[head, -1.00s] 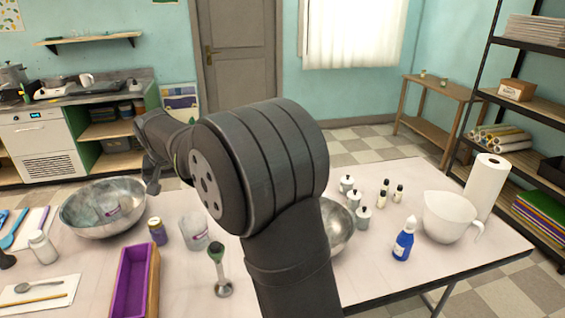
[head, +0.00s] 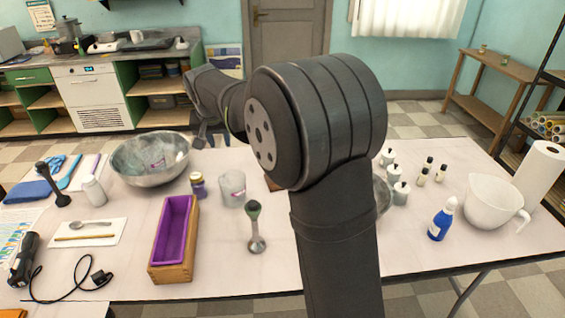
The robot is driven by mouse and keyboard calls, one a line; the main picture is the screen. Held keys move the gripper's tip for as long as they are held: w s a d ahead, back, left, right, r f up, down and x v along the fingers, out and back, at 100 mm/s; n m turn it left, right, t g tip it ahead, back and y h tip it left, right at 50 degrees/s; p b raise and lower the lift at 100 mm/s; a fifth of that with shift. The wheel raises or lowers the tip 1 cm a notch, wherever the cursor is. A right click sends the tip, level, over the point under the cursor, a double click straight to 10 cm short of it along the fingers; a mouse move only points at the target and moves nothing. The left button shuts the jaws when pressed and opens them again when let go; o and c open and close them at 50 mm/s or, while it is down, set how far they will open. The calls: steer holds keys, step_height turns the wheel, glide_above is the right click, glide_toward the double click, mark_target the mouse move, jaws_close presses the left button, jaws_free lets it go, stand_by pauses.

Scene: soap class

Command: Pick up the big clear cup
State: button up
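A clear cup (head: 232,190) with a pink-purple mark stands upright on the table, right of the metal bowl (head: 128,177). A similar clear shape with a purple mark (head: 157,163) shows inside the bowl; I cannot tell whether it is another cup or a reflection. My gripper (head: 201,141) is small and dark, beyond the bowl's right rim and apart from the clear cup in the picture. My own arm hides part of it, and its fingers are too small to read.
A white pitcher (head: 492,203) and blue bottle (head: 441,220) are at the right. My arm hides the table's middle.

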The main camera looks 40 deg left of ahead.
steer(key=n+g+h, duration=0.2)
steer(key=n+h, duration=0.1)
steer(key=n, duration=0.8)
glide_above(225, 196)
step_height(225, 196, down, 23)
steer(key=shift+d+f, duration=0.1)
steer(key=shift+f, duration=2.55)
jaws_close()
